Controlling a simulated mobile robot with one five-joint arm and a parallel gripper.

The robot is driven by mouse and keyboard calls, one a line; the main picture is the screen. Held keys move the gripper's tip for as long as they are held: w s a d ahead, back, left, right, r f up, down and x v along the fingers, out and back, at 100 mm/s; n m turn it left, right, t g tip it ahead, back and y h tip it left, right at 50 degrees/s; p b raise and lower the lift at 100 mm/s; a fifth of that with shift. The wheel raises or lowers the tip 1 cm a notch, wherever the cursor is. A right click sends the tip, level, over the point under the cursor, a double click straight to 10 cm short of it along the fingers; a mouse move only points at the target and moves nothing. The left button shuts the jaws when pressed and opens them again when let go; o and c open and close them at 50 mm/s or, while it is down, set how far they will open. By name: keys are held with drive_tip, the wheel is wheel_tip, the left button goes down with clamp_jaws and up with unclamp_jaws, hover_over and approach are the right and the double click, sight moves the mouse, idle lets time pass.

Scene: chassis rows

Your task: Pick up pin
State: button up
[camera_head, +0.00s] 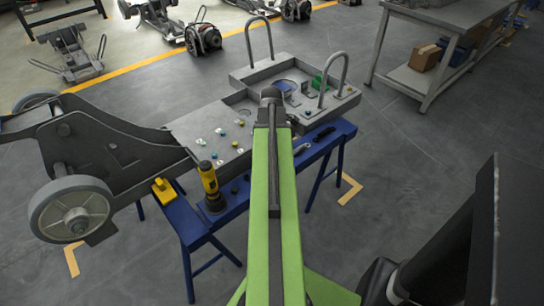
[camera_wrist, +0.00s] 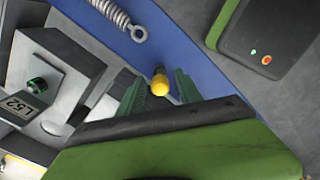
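A pin with a round yellow head (camera_wrist: 160,88) and a dark end shows over the blue bench surface in the wrist view. My gripper (camera_wrist: 159,82) has its two green fingers spread, one on each side of the pin. Gaps show between the pin and both fingers. In the head view my green arm reaches out over the bench, and it hides the gripper and the pin.
A grey chassis (camera_head: 213,122) lies on the blue bench (camera_head: 185,216), with a yellow power tool (camera_head: 209,180) and a yellow block (camera_head: 164,190) at its near left. In the wrist view, a spring (camera_wrist: 118,14) lies beyond the pin and a grey block (camera_wrist: 62,50) stands left.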

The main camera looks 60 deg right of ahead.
clamp_jaws()
drive_tip(key=shift+r+p, duration=0.65)
drive_tip(key=r+p, duration=0.4)
drive_tip(key=shift+s, duration=0.25)
drive_tip(key=s+d+r+p, duration=0.1)
drive_tip(key=s+r+p, duration=0.4)
drive_tip(key=s, duration=0.6)
drive_tip(key=shift+r+p, duration=0.35)
drive_tip(key=shift+s+d, duration=0.1)
